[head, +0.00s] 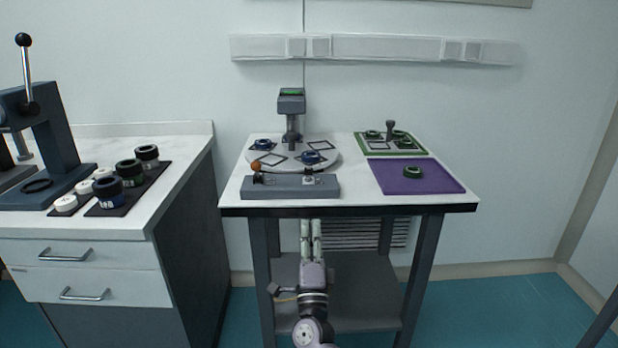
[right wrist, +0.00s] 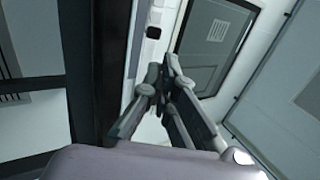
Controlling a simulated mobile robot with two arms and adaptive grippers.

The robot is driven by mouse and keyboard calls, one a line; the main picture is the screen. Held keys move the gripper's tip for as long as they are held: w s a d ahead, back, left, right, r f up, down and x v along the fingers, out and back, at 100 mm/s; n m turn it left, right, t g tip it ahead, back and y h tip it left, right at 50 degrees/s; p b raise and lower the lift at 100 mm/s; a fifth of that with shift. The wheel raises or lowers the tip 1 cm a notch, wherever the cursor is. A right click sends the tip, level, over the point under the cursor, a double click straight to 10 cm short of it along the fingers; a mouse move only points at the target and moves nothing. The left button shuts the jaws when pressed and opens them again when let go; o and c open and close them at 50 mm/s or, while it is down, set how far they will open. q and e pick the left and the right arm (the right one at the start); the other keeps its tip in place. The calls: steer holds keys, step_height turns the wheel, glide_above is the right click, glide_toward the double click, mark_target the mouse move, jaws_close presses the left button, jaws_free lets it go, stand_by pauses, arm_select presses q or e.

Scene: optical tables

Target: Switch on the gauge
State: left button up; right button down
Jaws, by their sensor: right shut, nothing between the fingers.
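The gauge (head: 291,103), a dark grey head with a lit green strip on top, stands on a post at the back of a round plate on the white table. In front of the plate is a grey-blue control block (head: 290,188) with an orange ball lever (head: 256,167) at its left and a small light-coloured control (head: 309,179) further right. My right gripper (head: 311,224) is shut and empty, in front of the table and below its front edge. It also shows in the right wrist view (right wrist: 166,75). My left gripper is out of view.
The round plate (head: 322,148) carries blue-black rings and square marks. To its right are a green-edged tray (head: 371,153) and a purple mat (head: 395,185) with a dark green ring (head: 412,172). A left bench (head: 135,213) holds a lever press and several dark and white parts.

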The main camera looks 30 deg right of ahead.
mark_target(309, 170)
steer(key=x, duration=1.2)
steer(key=shift+w+d+r, duration=0.1)
steer(key=shift+w+r, duration=0.1)
steer(key=shift+w, duration=0.15)
steer(key=shift+w+d+r, duration=0.25)
steer(key=shift+w+d, duration=0.05)
steer(key=shift+w, duration=0.1)
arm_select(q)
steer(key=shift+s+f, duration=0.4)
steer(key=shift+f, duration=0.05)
arm_select(e)
steer(key=shift+r, duration=0.2)
